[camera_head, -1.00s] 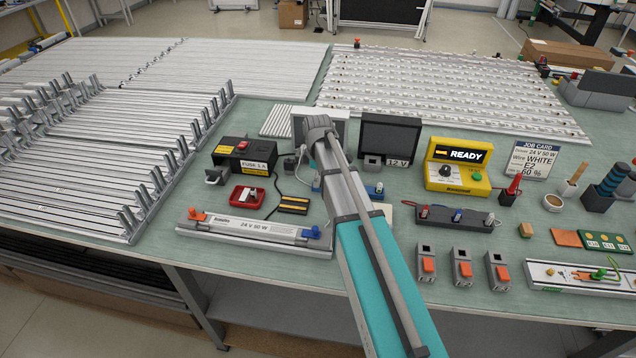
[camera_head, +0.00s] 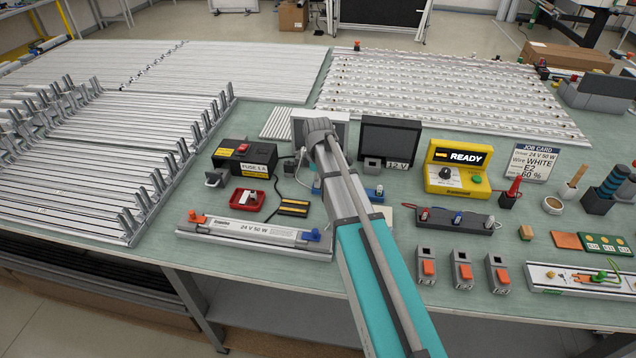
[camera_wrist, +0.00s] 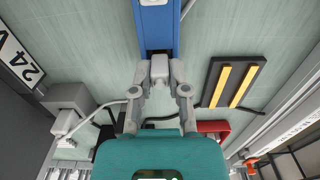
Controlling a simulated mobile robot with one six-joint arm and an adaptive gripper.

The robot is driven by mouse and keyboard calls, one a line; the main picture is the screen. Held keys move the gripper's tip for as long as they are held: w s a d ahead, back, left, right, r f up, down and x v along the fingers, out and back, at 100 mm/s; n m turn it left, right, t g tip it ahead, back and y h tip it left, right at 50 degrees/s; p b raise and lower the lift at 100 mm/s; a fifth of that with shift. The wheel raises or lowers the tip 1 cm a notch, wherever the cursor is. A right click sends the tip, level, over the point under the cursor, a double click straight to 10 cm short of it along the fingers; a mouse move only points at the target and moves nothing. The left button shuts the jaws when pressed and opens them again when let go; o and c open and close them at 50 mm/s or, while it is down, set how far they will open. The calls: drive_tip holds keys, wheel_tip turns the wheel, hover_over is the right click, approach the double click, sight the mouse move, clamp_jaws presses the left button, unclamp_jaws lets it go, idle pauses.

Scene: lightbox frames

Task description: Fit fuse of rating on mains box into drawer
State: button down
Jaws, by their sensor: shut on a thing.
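A red tray (camera_head: 238,204) with small pale pieces is in front of the box; part of the tray shows in the wrist view (camera_wrist: 213,127). My gripper (camera_wrist: 160,72) is shut on a small pale grey piece (camera_wrist: 160,68), at the near end of a blue block (camera_wrist: 157,25). I cannot tell whether the two are joined. In the head view my arm hides the gripper.
A black pad with yellow strips (camera_head: 293,207) lies right of the tray. Cables run close to my gripper. A long driver unit (camera_head: 250,230) lies along the front edge. The READY tester (camera_head: 457,168) and three grey-orange connectors (camera_head: 462,271) are to the right.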

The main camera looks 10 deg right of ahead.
drive_tip(key=shift+r, duration=0.1)
wheel_tip(320, 180, up, 2)
drive_tip(key=p, duration=0.2)
drive_tip(key=shift+r+p, duration=0.25)
drive_tip(key=shift+p, duration=0.15)
drive_tip(key=s+r+p, duration=1)
drive_tip(key=s, duration=0.4)
drive_tip(key=shift+r, duration=0.15)
drive_tip(key=shift+f, duration=0.35)
idle(0.5)
